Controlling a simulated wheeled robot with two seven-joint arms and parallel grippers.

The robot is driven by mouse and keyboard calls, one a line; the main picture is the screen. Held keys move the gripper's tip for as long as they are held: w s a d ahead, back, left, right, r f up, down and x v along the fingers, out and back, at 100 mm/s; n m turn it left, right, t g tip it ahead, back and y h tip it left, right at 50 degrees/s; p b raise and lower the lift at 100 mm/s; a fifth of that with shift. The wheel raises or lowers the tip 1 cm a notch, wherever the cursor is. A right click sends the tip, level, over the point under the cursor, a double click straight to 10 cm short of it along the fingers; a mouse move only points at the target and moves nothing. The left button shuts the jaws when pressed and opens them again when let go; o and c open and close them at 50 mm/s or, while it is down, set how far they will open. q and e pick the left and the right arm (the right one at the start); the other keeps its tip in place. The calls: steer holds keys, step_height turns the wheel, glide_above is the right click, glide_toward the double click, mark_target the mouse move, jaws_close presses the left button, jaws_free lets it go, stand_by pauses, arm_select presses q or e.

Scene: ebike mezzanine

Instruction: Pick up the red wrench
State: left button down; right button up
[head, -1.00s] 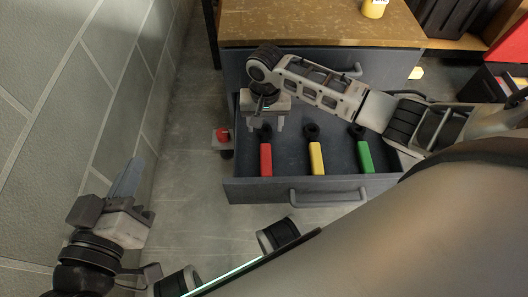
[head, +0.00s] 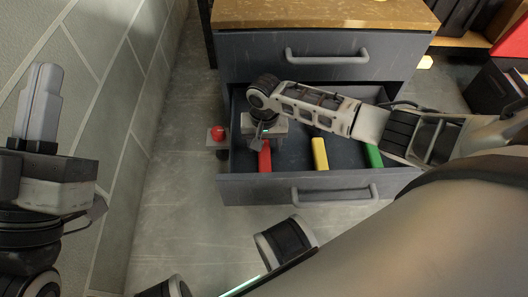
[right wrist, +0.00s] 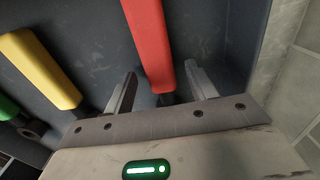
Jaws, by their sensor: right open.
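The red wrench (head: 265,157) lies in the open drawer, the leftmost of three in the head view. My right gripper (head: 262,145) is over its far part and hides it there. In the right wrist view the red handle (right wrist: 149,40) runs between the two spread fingers of my right gripper (right wrist: 159,78), one on each side. The jaws are open, and I cannot tell if a finger touches the handle. My left gripper (head: 42,100) is at the far left, away from the drawer, with its fingers together and nothing visible in them.
A yellow-handled wrench (head: 320,154) and a green-handled one (head: 374,156) lie to the right in the same drawer (head: 235,190). A red button (head: 218,133) stands just left of the drawer. A wooden worktop (head: 320,12) is above, and a tiled wall (head: 110,90) is at left.

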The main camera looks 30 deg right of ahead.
steer(key=shift+f, duration=0.1)
steer(key=c, duration=1.2)
